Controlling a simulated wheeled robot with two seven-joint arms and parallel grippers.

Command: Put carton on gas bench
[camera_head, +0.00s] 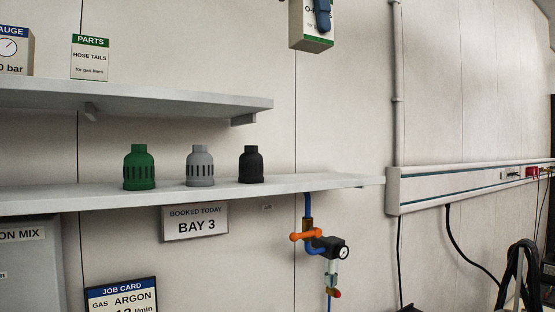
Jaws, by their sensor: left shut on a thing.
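A white carton (308,32) with a green band and lettering starting "O-" is at the top of the view, cut off by the upper edge. It is in the air, to the right of and above the end of the upper shelf. My left gripper (322,15) is shut on this carton; a dark blue finger lies against its face and the rest is out of the picture. My right gripper is not in view. I cannot make out a surface marked as the gas bench.
The lower shelf (300,184) holds a green cap (139,168), a grey cap (200,167) and a black cap (251,165). The upper shelf (185,100) holds a "PARTS" carton (90,60) and a gauge carton (14,50). A valve with gauge (325,246) hangs below; wall trunking (460,185) runs right.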

